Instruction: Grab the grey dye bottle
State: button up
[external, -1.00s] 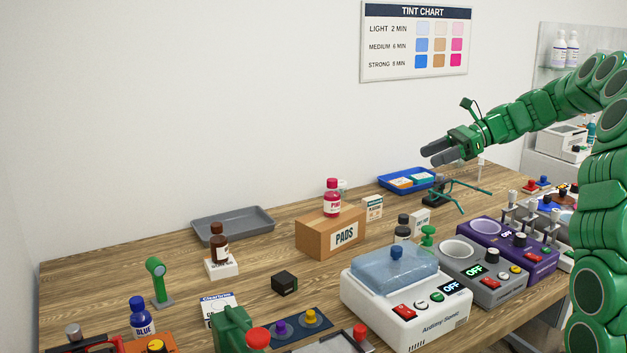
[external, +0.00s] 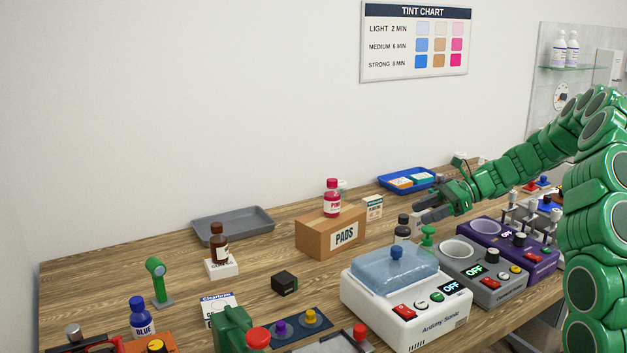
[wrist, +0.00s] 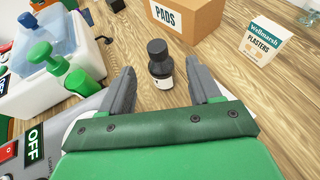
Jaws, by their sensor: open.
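The grey dye bottle (external: 402,234) stands upright on the table behind the white machine, dark-capped with a pale label. In the wrist view the bottle (wrist: 158,65) appears ahead, between the lines of my two fingers. My gripper (external: 422,212) is open and empty, just right of the bottle and at about its cap height in the external view. In the wrist view the fingers of my gripper (wrist: 161,72) are spread apart to either side of the bottle. I cannot tell whether either finger touches it.
A PADS box (external: 330,235) bearing a pink bottle (external: 332,198) stands behind left. A plasters box (wrist: 260,42) is to the right.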

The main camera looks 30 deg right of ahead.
aim_at(403, 220)
jog(key=shift+x, duration=3.45)
jog(key=shift+s+r, duration=0.1)
jog(key=c, duration=1.2)
jog(key=shift+o, duration=0.2)
jog(key=shift+r, duration=0.1)
